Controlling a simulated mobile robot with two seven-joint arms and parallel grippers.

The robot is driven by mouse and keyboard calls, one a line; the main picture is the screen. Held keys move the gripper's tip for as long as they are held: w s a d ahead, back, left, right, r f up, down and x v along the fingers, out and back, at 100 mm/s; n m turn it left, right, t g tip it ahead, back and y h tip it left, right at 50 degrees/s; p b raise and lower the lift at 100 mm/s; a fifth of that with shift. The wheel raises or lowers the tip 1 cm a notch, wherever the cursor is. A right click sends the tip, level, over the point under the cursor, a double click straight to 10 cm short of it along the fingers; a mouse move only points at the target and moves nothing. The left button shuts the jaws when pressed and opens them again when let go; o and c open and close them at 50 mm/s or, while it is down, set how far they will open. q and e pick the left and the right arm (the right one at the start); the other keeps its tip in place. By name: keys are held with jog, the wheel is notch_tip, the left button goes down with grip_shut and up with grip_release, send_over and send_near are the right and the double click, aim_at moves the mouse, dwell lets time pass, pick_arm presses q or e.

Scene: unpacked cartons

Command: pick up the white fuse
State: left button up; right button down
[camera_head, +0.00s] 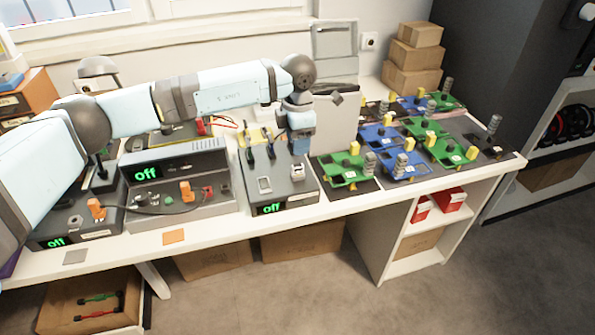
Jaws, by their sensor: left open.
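My left arm reaches in from the left, and its gripper (300,147) points down over the right-hand dark test box (282,190). The gripper is open, and nothing shows between its fingers. A small whitish piece (298,171) sits on top of this box, just below the gripper and apparently apart from it. It may be the white fuse, but it is too small to tell. Another small pale piece (264,185) lies to its left on the same box. My right gripper is out of view.
Green boards (344,172) and blue boards (408,170) with upright parts fill the table to the right. Two more boxes reading "off" stand left, one a grey console (175,180). A grey panel (335,125) stands behind the gripper. The white table's front strip (225,226) is mostly clear.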

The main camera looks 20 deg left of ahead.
aim_at(296, 166)
pick_arm(q)
jog(key=f, duration=0.8)
jog(key=shift+w+a+f+b, duration=0.1)
jog(key=shift+a+f+b, duration=0.15)
jog(key=shift+f+b, duration=0.1)
grip_shut()
